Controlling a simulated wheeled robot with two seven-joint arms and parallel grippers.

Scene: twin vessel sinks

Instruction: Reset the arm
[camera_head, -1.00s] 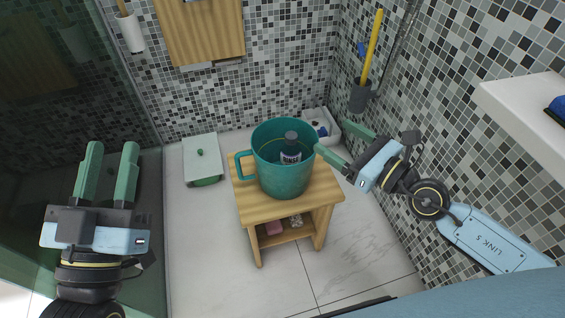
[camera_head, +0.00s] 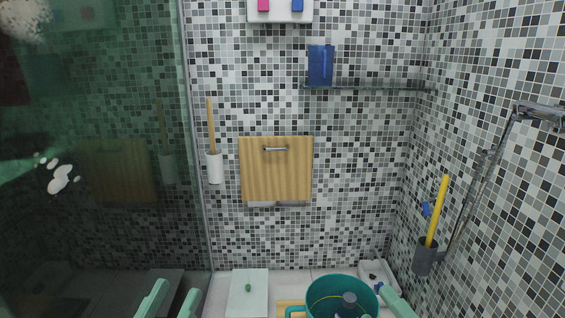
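My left gripper (camera_head: 170,301) shows at the bottom edge, left of centre. Only its two green fingers are in view; they stand apart with nothing between them. My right gripper (camera_head: 396,303) shows as a green finger at the bottom edge, at the right rim of the teal bucket (camera_head: 325,287). The rest of it is cut off, so its opening cannot be told. A dark-capped bottle (camera_head: 349,299) stands inside the bucket.
A white lidded box (camera_head: 247,292) and a white tray (camera_head: 378,274) lie on the floor by the back wall. A wooden panel (camera_head: 276,168), a glass shelf (camera_head: 366,87) and a yellow-handled brush (camera_head: 437,210) are on the walls. A glass partition (camera_head: 100,160) fills the left.

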